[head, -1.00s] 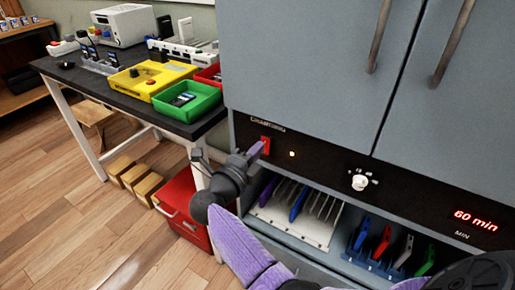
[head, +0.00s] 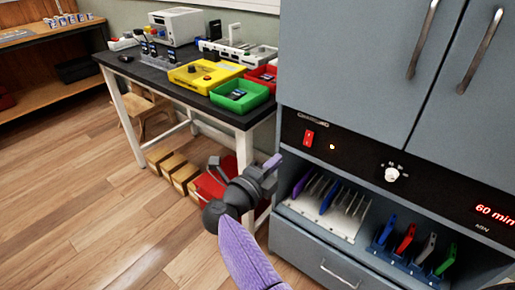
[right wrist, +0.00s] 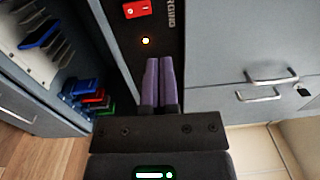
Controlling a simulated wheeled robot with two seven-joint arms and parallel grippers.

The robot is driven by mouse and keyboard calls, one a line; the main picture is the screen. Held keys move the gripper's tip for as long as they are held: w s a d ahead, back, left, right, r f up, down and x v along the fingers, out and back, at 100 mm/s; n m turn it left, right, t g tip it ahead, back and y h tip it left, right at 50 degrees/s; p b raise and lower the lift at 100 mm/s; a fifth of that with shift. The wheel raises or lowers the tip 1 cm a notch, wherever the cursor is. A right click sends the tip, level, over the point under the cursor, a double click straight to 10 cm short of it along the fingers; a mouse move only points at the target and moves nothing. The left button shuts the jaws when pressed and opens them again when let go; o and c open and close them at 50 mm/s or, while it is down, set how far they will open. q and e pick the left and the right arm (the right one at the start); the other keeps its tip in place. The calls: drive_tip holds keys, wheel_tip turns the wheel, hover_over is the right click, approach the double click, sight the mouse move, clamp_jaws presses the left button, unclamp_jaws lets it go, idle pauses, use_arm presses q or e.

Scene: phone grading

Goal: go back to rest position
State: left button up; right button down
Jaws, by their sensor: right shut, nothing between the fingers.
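My right gripper (head: 271,162) is in front of the grey cabinet (head: 350,60), at the left end of its black control panel, below and left of the red switch (head: 309,137). Its purple fingers (right wrist: 160,85) are together with nothing between them in the right wrist view. The red switch also shows there (right wrist: 137,9), apart from the fingertips, above an orange lamp (right wrist: 146,41). My left gripper does not show in either view.
An open bay holds a white rack (head: 325,222) and a blue rack (head: 385,254) with coloured phones. The panel has a white knob (head: 391,174) and a "60 min" display (head: 494,213). A dark table (head: 150,72) carries yellow, green and red trays. Boxes (head: 172,164) stand below it.

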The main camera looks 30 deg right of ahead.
drive_tip(key=s+a+f+n+t+y+p, duration=0.25)
drive_tip(key=f+n+t+y, duration=0.3)
drive_tip(key=n, duration=0.45)
drive_tip(key=s+a+f+n+t+y+p, duration=0.1)
drive_tip(key=a+f+n+t+y+p, duration=0.35)
drive_tip(key=n, duration=0.45)
drive_tip(key=s+a+f+n+g+y, duration=0.3)
drive_tip(key=s+f+n+g+y, duration=0.4)
drive_tip(key=s+f, duration=0.65)
use_arm(q)
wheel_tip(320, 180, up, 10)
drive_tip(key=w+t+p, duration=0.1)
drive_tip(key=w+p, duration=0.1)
drive_tip(key=p, duration=0.1)
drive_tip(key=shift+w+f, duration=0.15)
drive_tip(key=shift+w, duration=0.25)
use_arm(e)
drive_tip(key=s+d+f+n+g, duration=0.1)
drive_tip(key=s+f+n+g, duration=0.1)
drive_tip(key=s, duration=0.8)
drive_tip(key=s+d+f+n+g, duration=0.2)
drive_tip(key=s+g, duration=0.3)
drive_tip(key=s, duration=0.5)
drive_tip(key=s+d+f+n+g, duration=0.2)
drive_tip(key=s+n+g, duration=0.1)
drive_tip(key=s, duration=0.8)
drive_tip(key=shift+f+n+h, duration=0.3)
drive_tip(key=shift+n+h, duration=0.1)
drive_tip(key=shift+n, duration=0.2)
